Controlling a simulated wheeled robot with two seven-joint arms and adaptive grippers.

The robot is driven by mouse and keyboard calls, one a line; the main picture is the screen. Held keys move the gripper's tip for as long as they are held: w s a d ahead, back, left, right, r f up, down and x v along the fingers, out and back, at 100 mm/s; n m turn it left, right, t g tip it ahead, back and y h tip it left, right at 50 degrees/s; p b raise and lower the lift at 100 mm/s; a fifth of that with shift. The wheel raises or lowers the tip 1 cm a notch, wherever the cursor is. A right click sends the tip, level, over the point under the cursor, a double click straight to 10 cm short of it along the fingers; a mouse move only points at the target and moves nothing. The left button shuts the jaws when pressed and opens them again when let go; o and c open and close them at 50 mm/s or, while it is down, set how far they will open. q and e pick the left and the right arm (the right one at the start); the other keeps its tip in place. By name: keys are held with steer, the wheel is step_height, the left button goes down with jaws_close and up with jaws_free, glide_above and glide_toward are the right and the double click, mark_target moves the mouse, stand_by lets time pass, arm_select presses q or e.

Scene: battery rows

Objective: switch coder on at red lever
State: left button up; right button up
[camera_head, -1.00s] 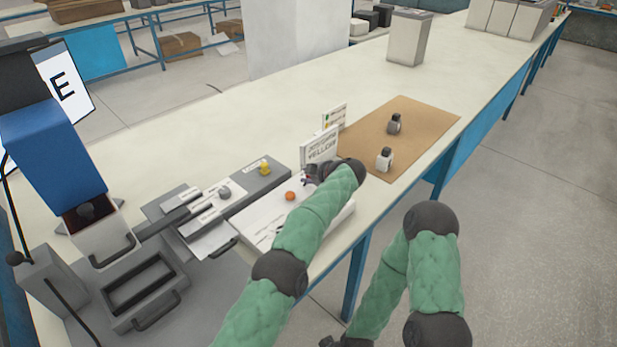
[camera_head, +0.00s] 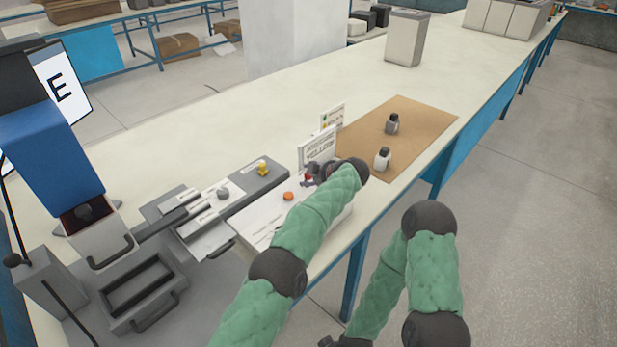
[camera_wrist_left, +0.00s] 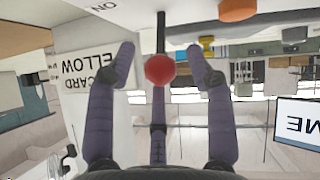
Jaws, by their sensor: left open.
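The coder is a white box (camera_head: 262,222) on the bench, with an orange button (camera_head: 288,196) on its top. The red lever's round knob (camera_head: 309,178) is small beside my left gripper (camera_head: 316,174) in the head view. In the left wrist view the red knob (camera_wrist_left: 160,69) sits on a dark rod, between the two spread fingers of my left gripper (camera_wrist_left: 160,62). I see a gap on both sides of the knob. The orange button (camera_wrist_left: 237,9) is at the top right there. My right gripper (camera_head: 345,341) is cut off at the bottom edge of the head view.
A sign (camera_head: 318,147) reading "YELLOW" stands close behind my left gripper. A brown mat (camera_head: 418,120) with two small bottle-like items lies to the right. A grey block with a yellow knob (camera_head: 262,167) is left of the coder. A blue press (camera_head: 52,160) stands far left.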

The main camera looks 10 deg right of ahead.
arm_select(q)
steer(key=v, duration=0.9)
steer(key=shift+s+d+r, duration=0.2)
steer(key=shift+s, duration=0.15)
steer(key=shift+f, duration=0.1)
